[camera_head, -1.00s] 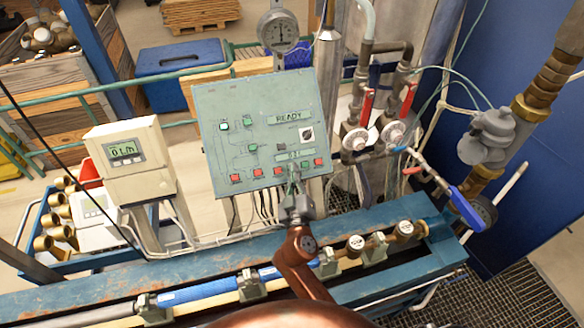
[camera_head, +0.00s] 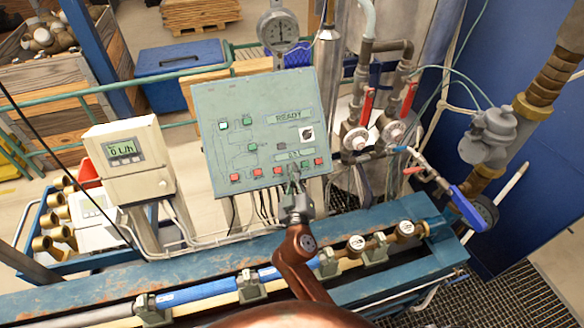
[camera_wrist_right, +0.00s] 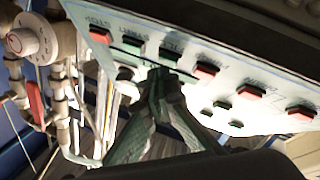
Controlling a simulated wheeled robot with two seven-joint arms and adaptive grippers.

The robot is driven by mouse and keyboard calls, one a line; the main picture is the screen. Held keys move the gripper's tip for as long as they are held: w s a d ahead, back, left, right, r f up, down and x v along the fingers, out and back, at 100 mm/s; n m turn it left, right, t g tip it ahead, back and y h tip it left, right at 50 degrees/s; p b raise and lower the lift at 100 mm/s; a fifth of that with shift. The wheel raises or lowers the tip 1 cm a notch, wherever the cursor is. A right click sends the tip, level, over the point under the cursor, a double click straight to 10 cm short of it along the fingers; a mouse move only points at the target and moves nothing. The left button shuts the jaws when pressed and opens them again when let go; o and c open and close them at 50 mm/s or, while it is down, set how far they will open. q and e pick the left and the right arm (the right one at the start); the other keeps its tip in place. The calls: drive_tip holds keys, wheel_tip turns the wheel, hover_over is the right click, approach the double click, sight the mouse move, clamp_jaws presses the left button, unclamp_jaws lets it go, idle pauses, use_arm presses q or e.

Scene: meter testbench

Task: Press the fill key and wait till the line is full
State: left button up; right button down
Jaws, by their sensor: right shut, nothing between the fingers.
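The green control panel (camera_head: 262,132) stands above the bench, with a READY display (camera_head: 289,118) and a row of keys along its lower edge. My right gripper (camera_head: 294,178) is shut and empty, with its tips at this lower edge. In the right wrist view, the shut fingertips (camera_wrist_right: 160,76) are at or just below a green key (camera_wrist_right: 168,53), whose label is blurred and may read FILL. Contact cannot be told. Another green key (camera_wrist_right: 131,40) and a red key (camera_wrist_right: 207,70) flank it. My left gripper is out of view.
A meter box (camera_head: 129,160) reading 0 L/h stands left of the panel. Red-handled valves (camera_head: 367,104) and pipes stand close on the right. The blue bench rail (camera_head: 100,290) with brass meters (camera_head: 404,229) runs below my right arm.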

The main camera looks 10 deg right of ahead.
drive_tip(key=shift+w+f+b, duration=0.25)
drive_tip(key=shift+w+b, duration=0.05)
drive_tip(key=shift+b, duration=0.05)
idle(0.5)
idle(0.3)
drive_tip(key=shift+s+r+p, duration=0.45)
drive_tip(key=shift+s+r, duration=0.05)
drive_tip(key=shift+s, duration=0.15)
drive_tip(key=shift+s+d+r+p, duration=0.1)
drive_tip(key=shift+s+r+p, duration=1.3)
drive_tip(key=shift+s+r, duration=0.35)
drive_tip(key=shift+s, duration=0.15)
drive_tip(key=shift+s+r+p, duration=0.45)
drive_tip(key=shift+s, duration=0.1)
idle(2.4)
